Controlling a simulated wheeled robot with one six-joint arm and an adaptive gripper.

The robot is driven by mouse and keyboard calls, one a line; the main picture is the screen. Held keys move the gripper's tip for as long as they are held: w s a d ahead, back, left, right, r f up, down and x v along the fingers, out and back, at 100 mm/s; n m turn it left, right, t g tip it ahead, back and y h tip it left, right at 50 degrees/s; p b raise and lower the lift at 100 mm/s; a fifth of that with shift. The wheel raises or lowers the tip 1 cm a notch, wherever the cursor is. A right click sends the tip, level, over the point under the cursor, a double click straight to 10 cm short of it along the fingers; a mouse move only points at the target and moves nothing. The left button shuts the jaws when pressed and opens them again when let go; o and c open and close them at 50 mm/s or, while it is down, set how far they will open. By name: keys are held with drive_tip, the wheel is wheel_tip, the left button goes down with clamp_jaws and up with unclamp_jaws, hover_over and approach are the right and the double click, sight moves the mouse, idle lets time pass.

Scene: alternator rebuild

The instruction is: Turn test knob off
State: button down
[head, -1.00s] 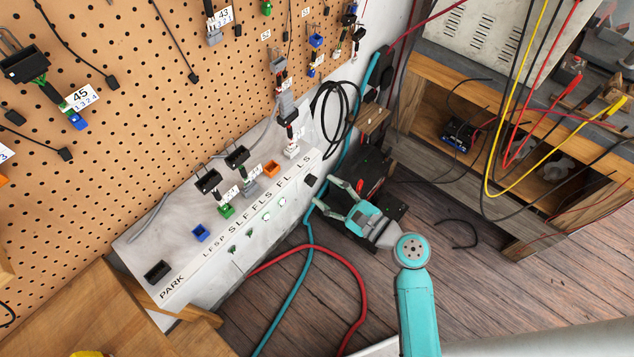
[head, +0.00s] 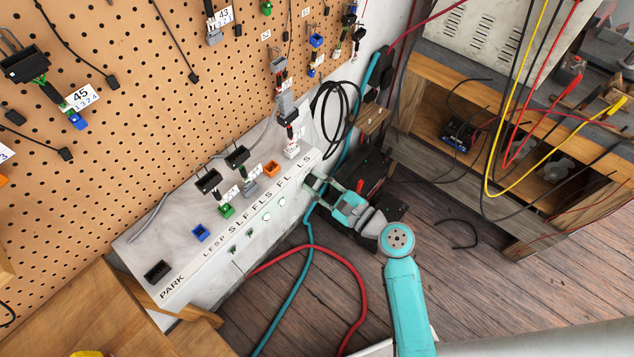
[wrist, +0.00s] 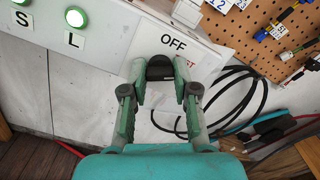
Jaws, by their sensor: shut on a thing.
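The test knob (wrist: 160,68) is black and sits on the sloped white panel. In the wrist view it is right below the word OFF, with part of a red word beside it on the right. My gripper (head: 314,185) is at the right end of the panel in the head view. Its two green-grey fingers stand on either side of the knob and are shut on it; they hide the knob's sides. In the head view the fingers mostly cover the knob.
The white panel (head: 188,270) carries several lit green buttons and coloured connectors. A pegboard (head: 130,120) with hanging cables rises behind it. A black box (head: 372,170) is close beside my gripper. Red and teal hoses (head: 350,275) run across the floor.

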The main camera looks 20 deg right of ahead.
drive_tip(key=shift+n, duration=0.4)
drive_tip(key=n, duration=1.1)
idle(0.5)
drive_tip(key=c, duration=0.9)
unclamp_jaws()
drive_tip(key=shift+s, duration=0.1)
drive_tip(key=v, duration=1.2)
drive_tip(key=shift+f, duration=0.1)
